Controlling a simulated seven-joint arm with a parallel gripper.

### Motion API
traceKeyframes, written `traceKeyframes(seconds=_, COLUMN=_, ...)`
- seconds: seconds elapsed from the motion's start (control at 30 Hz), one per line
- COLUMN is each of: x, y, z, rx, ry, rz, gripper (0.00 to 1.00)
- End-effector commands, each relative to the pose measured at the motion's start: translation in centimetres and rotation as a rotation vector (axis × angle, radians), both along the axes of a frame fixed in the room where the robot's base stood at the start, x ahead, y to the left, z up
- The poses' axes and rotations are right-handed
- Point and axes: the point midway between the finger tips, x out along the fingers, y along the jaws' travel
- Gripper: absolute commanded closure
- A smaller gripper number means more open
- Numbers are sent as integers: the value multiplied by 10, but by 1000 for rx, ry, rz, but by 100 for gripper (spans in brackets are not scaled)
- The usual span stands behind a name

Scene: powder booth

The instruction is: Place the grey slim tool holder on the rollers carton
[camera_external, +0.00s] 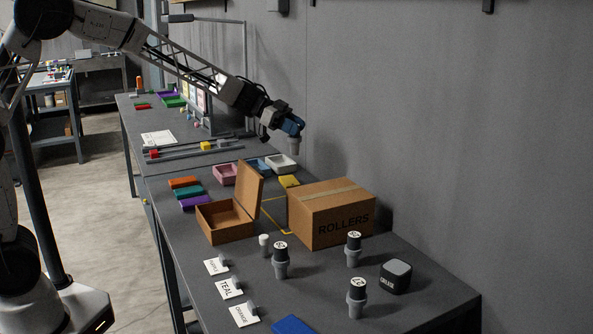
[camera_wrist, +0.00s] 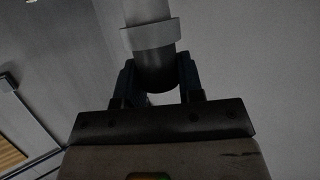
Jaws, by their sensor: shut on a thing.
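My gripper (camera_external: 292,128) is raised above the far part of the table, behind and to the left of the rollers carton (camera_external: 318,232). It is shut on a grey slim tool holder (camera_external: 294,147), which hangs below the fingers, clear of the table. In the wrist view the tool holder (camera_wrist: 150,38) shows as a grey cylinder with a lighter collar, its dark end between the fingers (camera_wrist: 158,85). The closed brown carton is marked ROLLERS and has a tape strip on its bare top.
An open brown box (camera_external: 226,222) with a raised lid stands left of the carton. Three black-topped tool holders (camera_external: 281,262) and a black-grey cube (camera_external: 395,277) stand in front. Small trays (camera_external: 281,163) lie behind. A grey wall runs along the right.

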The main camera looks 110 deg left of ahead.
Motion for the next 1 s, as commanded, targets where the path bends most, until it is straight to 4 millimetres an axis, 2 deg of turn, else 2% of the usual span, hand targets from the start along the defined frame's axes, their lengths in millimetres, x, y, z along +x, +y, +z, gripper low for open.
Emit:
traceKeyframes(seconds=0.17, x=2, y=-12, z=2, rx=1, ry=-2, rz=4, gripper=100)
traceKeyframes(seconds=0.37, x=7, y=-38, z=5, rx=4, ry=-6, rz=17, gripper=100)
traceKeyframes(seconds=1.0, x=11, y=-149, z=1, rx=4, ry=-8, rz=82, gripper=100)
